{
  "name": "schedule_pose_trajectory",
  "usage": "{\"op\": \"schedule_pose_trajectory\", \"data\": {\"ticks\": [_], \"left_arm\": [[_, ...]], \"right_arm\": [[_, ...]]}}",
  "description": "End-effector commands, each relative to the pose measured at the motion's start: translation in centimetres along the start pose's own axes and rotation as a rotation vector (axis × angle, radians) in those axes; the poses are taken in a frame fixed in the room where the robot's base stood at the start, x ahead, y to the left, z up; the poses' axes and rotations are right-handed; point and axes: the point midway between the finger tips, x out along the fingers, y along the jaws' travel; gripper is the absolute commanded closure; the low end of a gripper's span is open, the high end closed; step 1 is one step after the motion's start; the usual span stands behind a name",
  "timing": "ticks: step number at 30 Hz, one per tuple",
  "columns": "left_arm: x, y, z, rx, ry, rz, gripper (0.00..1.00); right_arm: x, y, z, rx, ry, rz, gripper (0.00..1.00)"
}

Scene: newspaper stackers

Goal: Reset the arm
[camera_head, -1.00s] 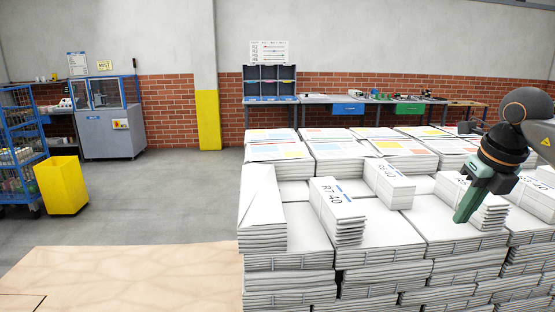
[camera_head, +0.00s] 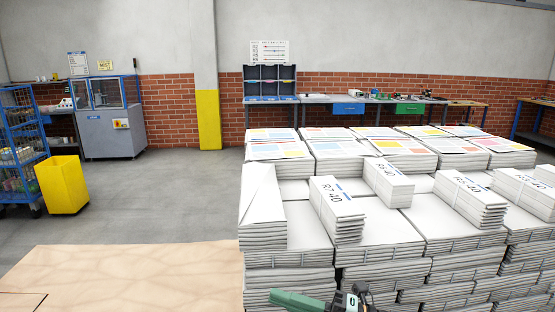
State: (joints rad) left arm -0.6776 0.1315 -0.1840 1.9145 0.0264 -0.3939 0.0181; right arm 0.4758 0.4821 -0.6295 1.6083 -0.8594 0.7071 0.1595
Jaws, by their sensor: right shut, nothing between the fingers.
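My right gripper (camera_head: 290,300) shows at the bottom edge of the head view, in front of the lower layers of the newspaper stack. Its green fingers point left, and they are shut with nothing between them. Only the fingers and a bit of the dark wrist are in view; the rest of the right arm is cut off by the bottom edge. My left gripper is not in view.
A large newspaper stack (camera_head: 377,230) fills the right, with tied bundles marked R7-40 (camera_head: 337,205) on top. A pale wooden board (camera_head: 130,275) lies bare at lower left. A yellow bin (camera_head: 62,185) and a blue rack (camera_head: 20,150) stand far left. Open grey floor lies between.

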Motion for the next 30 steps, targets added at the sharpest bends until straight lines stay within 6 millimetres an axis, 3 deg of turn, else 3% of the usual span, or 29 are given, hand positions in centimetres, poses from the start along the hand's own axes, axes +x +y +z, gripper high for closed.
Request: {"op": "schedule_pose_trajectory", "data": {"ticks": [4, 8, 13, 17, 21, 25, 30], "left_arm": [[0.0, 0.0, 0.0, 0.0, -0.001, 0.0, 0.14], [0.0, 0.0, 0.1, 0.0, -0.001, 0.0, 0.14], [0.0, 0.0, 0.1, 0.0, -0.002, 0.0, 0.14], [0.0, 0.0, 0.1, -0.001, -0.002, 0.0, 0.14], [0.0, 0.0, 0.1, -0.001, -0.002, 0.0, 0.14], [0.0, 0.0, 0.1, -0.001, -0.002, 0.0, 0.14], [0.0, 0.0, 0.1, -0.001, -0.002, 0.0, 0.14]], "right_arm": [[-1.9, -2.5, 0.8, 0.287, -0.233, 0.186, 1.0], [-5.4, -6.3, 1.9, 0.541, -0.468, 0.295, 1.0], [-11.6, -13.9, 1.3, 0.887, -0.799, 0.369, 1.0], [-16.9, -20.7, -1.7, 1.156, -1.056, 0.375, 1.0], [-21.6, -26.4, -6.7, 1.394, -1.28, 0.348, 1.0], [-24.1, -29.4, -10.3, 1.531, -1.404, 0.319, 1.0], [-25.2, -30.6, -12.2, 1.595, -1.46, 0.302, 1.0]]}}
